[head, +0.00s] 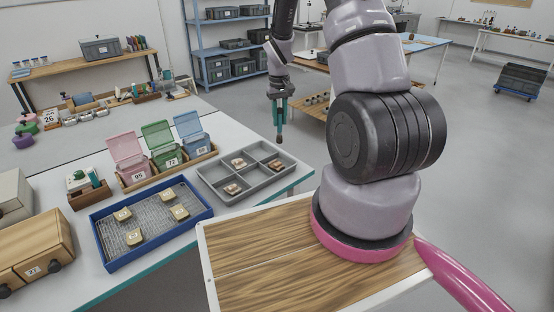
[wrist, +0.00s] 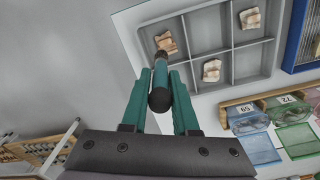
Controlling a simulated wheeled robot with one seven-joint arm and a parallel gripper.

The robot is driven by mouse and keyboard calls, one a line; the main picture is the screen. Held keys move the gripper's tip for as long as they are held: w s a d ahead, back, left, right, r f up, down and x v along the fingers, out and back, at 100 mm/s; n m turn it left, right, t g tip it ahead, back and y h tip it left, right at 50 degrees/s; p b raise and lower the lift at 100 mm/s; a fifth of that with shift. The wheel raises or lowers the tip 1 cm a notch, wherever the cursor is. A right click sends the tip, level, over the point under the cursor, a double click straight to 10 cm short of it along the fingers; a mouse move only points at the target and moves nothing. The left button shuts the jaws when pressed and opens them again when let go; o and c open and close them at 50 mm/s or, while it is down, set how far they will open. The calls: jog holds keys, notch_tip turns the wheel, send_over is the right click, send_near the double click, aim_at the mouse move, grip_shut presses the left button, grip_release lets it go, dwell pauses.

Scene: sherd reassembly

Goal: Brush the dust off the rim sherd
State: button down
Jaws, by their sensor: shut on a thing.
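My gripper (head: 279,108) is shut on a dark brush and holds it pointing down, above the far side of the grey divided tray (head: 215,180). In the wrist view the teal fingers of my gripper (wrist: 160,88) close around the brush (wrist: 159,97), its black end facing the camera. Three tan-brown sherds lie in separate compartments: one at the right (head: 275,165), one at the back (head: 239,163), one at the front (head: 232,189). In the wrist view the brush overlaps one sherd (wrist: 167,43); in the head view it hangs clear of the sherds. I cannot tell which is the rim sherd.
A blue tray (head: 151,256) with several numbered pale sherds on mesh stands left of the grey tray. Pink (head: 127,152), green (head: 160,140) and blue (head: 190,128) lidded boxes stand in a wooden holder behind. A wooden drawer box (head: 35,252) is at front left.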

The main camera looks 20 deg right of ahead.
aim_at(280, 134)
jog(key=shift+f, duration=0.15)
jog(key=shift+f, duration=3.3)
jog(key=shift+f, duration=1.1)
